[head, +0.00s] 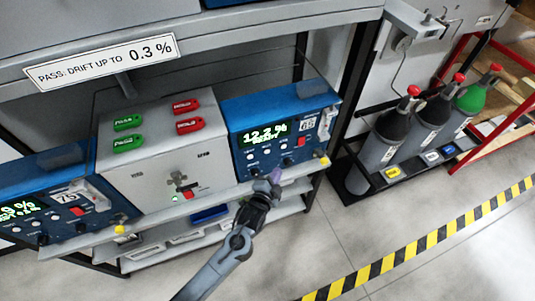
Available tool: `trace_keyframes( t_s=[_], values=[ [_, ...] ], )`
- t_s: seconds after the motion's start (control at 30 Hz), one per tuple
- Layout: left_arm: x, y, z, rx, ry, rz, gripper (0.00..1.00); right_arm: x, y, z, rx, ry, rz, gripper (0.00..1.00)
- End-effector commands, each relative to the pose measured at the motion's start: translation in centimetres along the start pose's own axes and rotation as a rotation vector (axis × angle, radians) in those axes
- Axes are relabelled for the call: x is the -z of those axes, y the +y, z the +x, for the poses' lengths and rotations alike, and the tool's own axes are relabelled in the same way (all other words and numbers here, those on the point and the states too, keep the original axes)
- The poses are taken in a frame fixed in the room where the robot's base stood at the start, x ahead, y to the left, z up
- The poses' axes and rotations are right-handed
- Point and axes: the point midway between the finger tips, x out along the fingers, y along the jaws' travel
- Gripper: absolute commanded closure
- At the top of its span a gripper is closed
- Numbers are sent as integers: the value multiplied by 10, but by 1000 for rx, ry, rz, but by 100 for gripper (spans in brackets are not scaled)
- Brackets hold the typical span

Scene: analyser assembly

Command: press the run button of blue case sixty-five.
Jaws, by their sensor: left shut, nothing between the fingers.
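Blue case sixty-five (262,103) stands on the right end of the grey shelf, with its number on a white plate (308,123). Its display (264,132) shows green text reading about 12.2 % with a second line under it. Small buttons and a red square (301,141) are on its front; their labels are too small to read, so I cannot tell which one is the run button. My left gripper (276,176) is shut and empty, just in front of the case's lower front edge. I cannot tell whether it touches the case. My right gripper is not in view.
A grey box (150,165) with green and red tags stands left of the case. Another blue case (75,190), numbered 75, is at far left. A sign (102,62) reads "PASS: DRIFT UP TO 0.3 %". Gas cylinders (385,150) stand at right. The floor in front is clear.

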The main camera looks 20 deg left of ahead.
Motion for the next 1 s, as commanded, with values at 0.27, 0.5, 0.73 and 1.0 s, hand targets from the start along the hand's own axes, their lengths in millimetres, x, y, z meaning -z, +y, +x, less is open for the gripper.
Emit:
trace_keyframes(
  t_s=[0.27, 0.5, 0.73, 1.0],
  values=[
    [-18, -17, 24, 1, 1, 2, 100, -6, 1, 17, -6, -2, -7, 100],
    [-26, -26, 36, 0, 0, 2, 100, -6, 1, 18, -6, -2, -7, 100],
    [-28, -29, 40, 0, 1, 0, 100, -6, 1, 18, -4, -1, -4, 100],
    [-29, -29, 40, 0, 1, 0, 100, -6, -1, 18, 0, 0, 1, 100]
  ],
)
